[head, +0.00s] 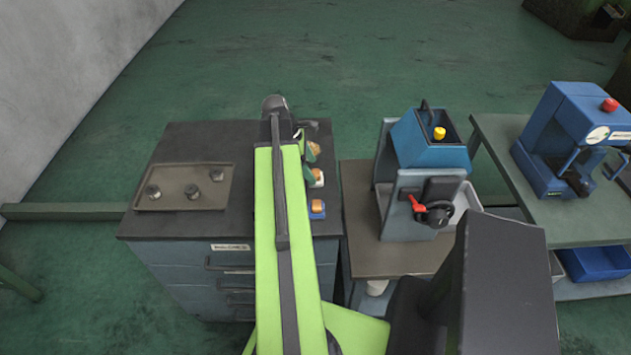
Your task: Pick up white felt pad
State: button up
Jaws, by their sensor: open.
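I cannot make out the white felt pad for certain. A small white piece (318,180) with an orange-brown part on it lies near the right edge of the dark cabinet top (190,142), and it may be the pad. My green arm reaches forward over the cabinet. My gripper (300,137) is at its far end, close to the small items and mostly hidden by the arm. It is open, and I see nothing held in it.
A blue piece with an orange part (317,209) lies nearer, and a brownish item (313,149) farther back. A blue-grey machine (430,145) stands on the table at right; another blue machine (570,135) is beyond.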

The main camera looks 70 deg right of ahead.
aim_at(314, 172)
jog(key=b+x, duration=0.2)
jog(key=x, duration=0.2)
jog(key=shift+d+f+b, duration=0.1)
jog(key=shift+d+b, duration=0.05)
jog(key=shift+b, duration=0.25)
jog(key=c, duration=1.4)
jog(key=shift+r+p, duration=0.3)
jog(key=shift+c, duration=0.2)
